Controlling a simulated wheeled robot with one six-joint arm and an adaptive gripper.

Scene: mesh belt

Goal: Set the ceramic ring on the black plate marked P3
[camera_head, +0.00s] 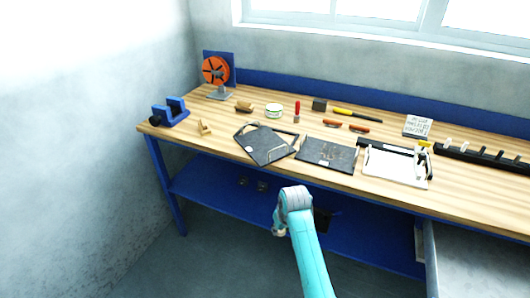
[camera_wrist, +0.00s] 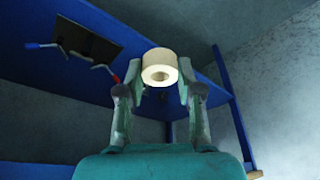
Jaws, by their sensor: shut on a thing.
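The ceramic ring (camera_wrist: 160,62) is cream-coloured and held between the two fingertips of my gripper (camera_wrist: 162,84) in the wrist view. Its hole faces the camera. In the head view my arm is in front of the bench, below the tabletop's front edge, and the ring cannot be made out. Two black plates with metal handles lie on the bench: one turned at an angle on the left (camera_head: 264,146), one in the middle (camera_head: 328,154). Small light tags are too small to read, so I cannot tell which is P3. Both look empty.
A white plate (camera_head: 394,168) lies to their right, beside a black rack (camera_head: 484,157). Behind are a white-green roll (camera_head: 273,110), a dark block (camera_head: 319,104) and several tools. A blue clamp (camera_head: 170,112) and an orange reel (camera_head: 215,70) stand left. A blue lower shelf (camera_head: 220,193) runs underneath.

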